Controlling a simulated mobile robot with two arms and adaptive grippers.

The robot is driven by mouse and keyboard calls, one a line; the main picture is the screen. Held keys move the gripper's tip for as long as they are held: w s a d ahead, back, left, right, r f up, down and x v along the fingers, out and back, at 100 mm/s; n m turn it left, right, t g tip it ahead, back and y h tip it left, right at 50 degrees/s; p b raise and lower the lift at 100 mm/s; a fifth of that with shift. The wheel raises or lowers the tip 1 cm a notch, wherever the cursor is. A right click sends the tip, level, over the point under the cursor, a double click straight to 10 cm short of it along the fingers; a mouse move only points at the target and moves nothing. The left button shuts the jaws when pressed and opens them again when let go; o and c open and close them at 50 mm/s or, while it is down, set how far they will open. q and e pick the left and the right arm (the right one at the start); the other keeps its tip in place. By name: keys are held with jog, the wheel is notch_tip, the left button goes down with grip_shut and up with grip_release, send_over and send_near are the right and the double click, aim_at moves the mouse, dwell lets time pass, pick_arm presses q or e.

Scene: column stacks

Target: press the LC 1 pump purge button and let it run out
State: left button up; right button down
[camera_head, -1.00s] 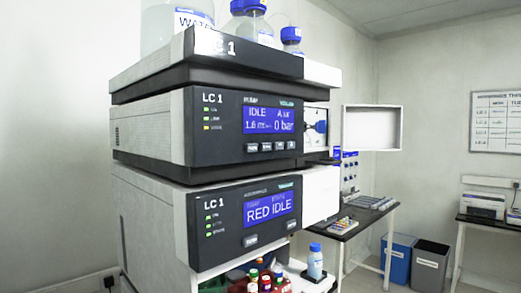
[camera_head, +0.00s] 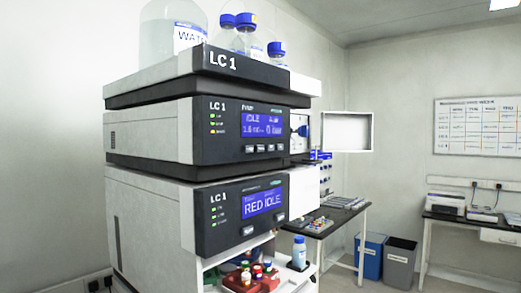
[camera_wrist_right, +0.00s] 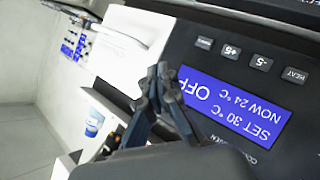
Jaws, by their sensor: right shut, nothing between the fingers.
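The LC 1 pump (camera_head: 175,131) is the upper display module of the stack in the head view. Its blue screen (camera_head: 263,125) reads IDLE with a flow figure near 1.6 and 0 bar. A row of small buttons (camera_head: 265,148) sits below the screen; their labels are too small to read. My right gripper (camera_wrist_right: 162,75) shows only in the right wrist view, shut and empty, its fingertips in front of a dark panel with a blue screen (camera_wrist_right: 235,105) reading SET 30 °C, NOW 24 °C, OFF. I cannot tell whether it touches the panel. My left gripper is not in view.
Below the pump is an LC 1 module with a RED IDLE screen (camera_head: 264,202). Bottles stand on the top tray (camera_head: 265,80). An open white door (camera_head: 347,132) juts out right. Coloured-cap bottles (camera_head: 256,272) stand below. A bench (camera_head: 340,215) and bins stand behind.

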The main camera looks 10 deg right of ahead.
aim_at(260, 148)
notch_tip(260, 148, up, 14)
jog(key=w+f+n+t, duration=0.1)
jog(key=t, duration=0.1)
jog(key=s+r+n+t, duration=0.1)
jog(key=s+r, duration=0.3)
jog(key=r, duration=0.7)
jog(key=s+a+r+n+t, duration=0.1)
jog(key=s+r+t, duration=0.3)
jog(key=r, duration=0.8)
jog(key=s+r+n+t, duration=0.2)
jog(key=s+r, duration=0.3)
jog(key=r, duration=0.6)
jog(key=shift+a+r+n+t, duration=0.25)
jog(key=shift+r+n+t, duration=0.05)
jog(key=shift+t, duration=0.1)
jog(key=shift+w, duration=0.15)
jog(key=w+a, duration=0.5)
jog(key=w, duration=0.1)
jog(key=shift+w+a, duration=0.2)
jog(key=shift+w, duration=0.15)
jog(key=shift+w, duration=0.1)
jog(key=shift+w+a+p, duration=0.25)
jog(key=shift+a+p, duration=0.05)
